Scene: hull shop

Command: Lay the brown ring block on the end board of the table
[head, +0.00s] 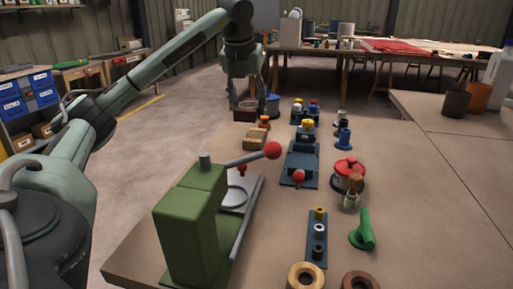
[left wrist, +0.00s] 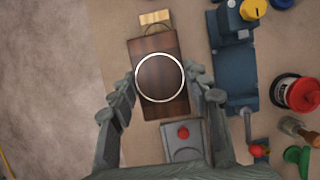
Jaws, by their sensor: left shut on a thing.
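The brown ring block (left wrist: 148,55) is a dark wooden block with a pale ring on its face, between the fingers of my left gripper (left wrist: 160,90) in the left wrist view. In the head view my left gripper (head: 247,97) is shut on the block (head: 246,113), at the far left part of the table (head: 430,190). The block appears raised above the table. I cannot make out a distinct end board. The right gripper is not in view.
A green press (head: 190,230) with a red-knobbed lever stands near the left edge. A tan wooden block (head: 257,137), a blue fixture (head: 300,163) and a red-lidded pot (head: 349,172) stand beyond it. Two rings lie in front. The table's right side is mostly clear.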

